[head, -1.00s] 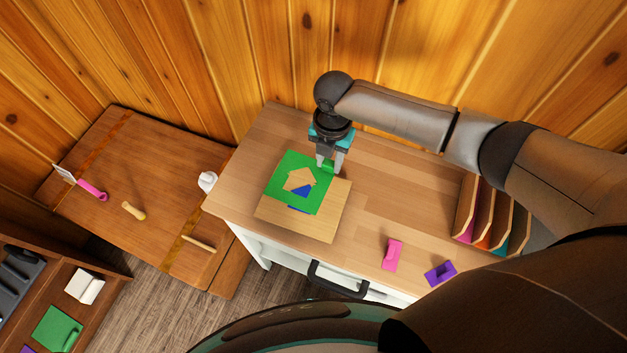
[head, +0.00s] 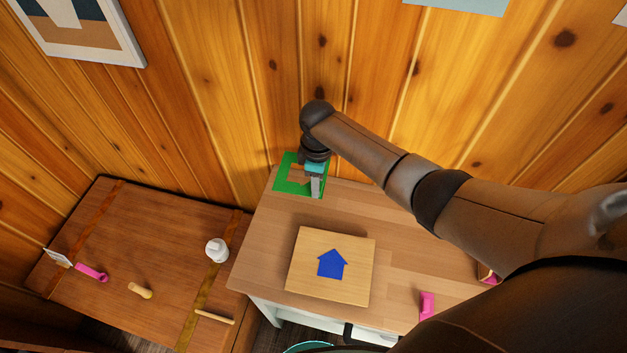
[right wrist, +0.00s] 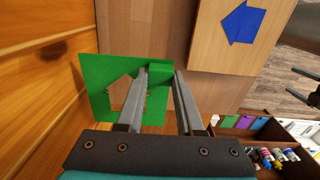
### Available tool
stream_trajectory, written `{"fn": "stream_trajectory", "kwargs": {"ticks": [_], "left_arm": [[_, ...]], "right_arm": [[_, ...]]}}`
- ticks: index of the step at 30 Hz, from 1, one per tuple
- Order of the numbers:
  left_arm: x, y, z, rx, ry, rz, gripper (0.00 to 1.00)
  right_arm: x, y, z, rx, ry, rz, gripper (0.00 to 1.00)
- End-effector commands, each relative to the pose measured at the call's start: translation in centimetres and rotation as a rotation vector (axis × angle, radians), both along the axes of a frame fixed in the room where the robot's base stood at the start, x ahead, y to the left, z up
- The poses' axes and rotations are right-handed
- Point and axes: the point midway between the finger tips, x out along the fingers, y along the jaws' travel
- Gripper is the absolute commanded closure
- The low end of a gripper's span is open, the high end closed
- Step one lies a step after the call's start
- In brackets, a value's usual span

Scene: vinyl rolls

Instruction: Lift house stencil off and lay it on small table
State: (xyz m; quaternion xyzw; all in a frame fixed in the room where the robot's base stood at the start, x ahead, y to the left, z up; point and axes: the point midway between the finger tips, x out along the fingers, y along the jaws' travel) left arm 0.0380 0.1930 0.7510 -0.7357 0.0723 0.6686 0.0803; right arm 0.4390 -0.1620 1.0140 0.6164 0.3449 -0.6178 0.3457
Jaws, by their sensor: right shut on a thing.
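The green house stencil (head: 284,185) is off the board, above the far left corner of the wooden worktop, close to the wall. My right gripper (head: 316,189) is shut on its raised green grip; in the right wrist view, the fingers (right wrist: 160,70) cover part of the stencil (right wrist: 97,75) and its house-shaped opening. The blue house (head: 332,264) lies bare on the square wooden board (head: 355,290); it also shows in the right wrist view (right wrist: 243,22). The low brown table (head: 120,250) stands left of the worktop. My left gripper does not show in the head view.
A pink block (head: 427,305) lies on the worktop (head: 260,240). The plank wall is close behind.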

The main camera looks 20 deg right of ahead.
Motion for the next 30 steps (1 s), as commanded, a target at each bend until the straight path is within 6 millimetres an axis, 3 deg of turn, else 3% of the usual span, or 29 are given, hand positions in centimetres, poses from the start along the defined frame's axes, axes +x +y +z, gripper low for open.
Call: {"fn": "stream_trajectory", "kwargs": {"ticks": [12,30], "left_arm": [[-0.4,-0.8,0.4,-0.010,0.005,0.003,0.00],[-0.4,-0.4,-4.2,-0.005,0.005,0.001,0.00]], "right_arm": [[0.0,0.0,0.0,0.001,-0.001,0.001,1.00],[0.0,0.1,-5.9,0.001,0.000,0.003,1.00]]}}
